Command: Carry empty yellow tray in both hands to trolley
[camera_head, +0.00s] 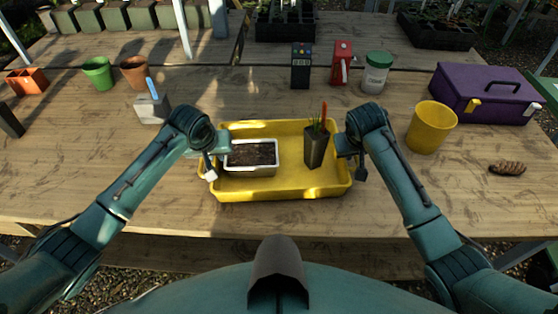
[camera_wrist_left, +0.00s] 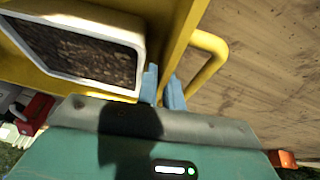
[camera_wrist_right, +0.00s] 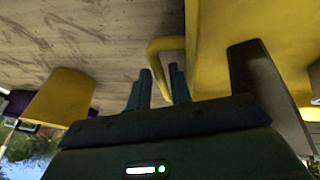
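The yellow tray (camera_head: 290,192) lies on the wooden bench and is not empty. A white planter of dark soil (camera_head: 250,172) sits in its left part. A dark pot with a small plant and red label (camera_head: 315,148) stands in its right part. My left gripper (camera_head: 212,162) is at the tray's left end; in the left wrist view its fingers (camera_wrist_left: 163,88) are by the rim and handle. My right gripper (camera_head: 352,158) is at the right end; in its wrist view its fingers (camera_wrist_right: 160,88) are at the handle (camera_wrist_right: 156,50). Whether either grips is unclear. No trolley is recognisable.
A yellow pot (camera_head: 431,127) and purple toolbox (camera_head: 484,94) stand to the right, near a brown object (camera_head: 507,169). The bench's front strip is clear.

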